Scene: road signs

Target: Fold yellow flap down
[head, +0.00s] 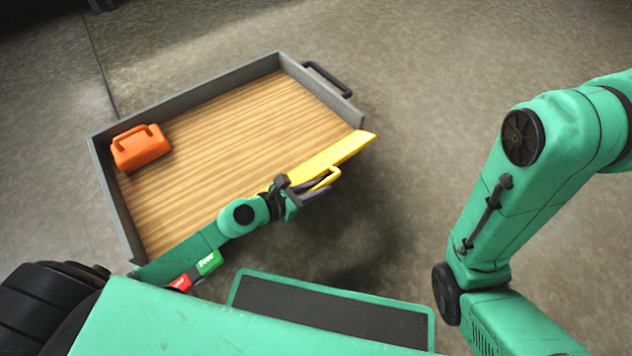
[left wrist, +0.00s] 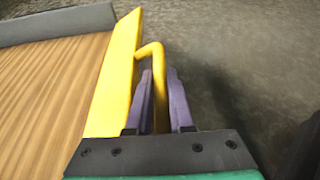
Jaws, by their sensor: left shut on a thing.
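The yellow flap (head: 345,150) runs along the near right edge of a wooden-floored cart bed. It also shows in the left wrist view (left wrist: 115,80), with a yellow handle (left wrist: 152,58) on its outer side. My left gripper (head: 322,190) is at this handle (head: 329,178). In the left wrist view its two purple fingers (left wrist: 161,98) stand on either side of the handle bar, shut on it. My left arm hides the near part of the flap. My right arm is at the right of the head view, but its gripper is out of the picture.
The cart bed has grey walls (head: 190,98) on its other sides and a dark handle (head: 328,79) at the far right. An orange canister (head: 141,147) stands in its left corner. Open concrete floor (head: 420,130) lies to the right of the flap.

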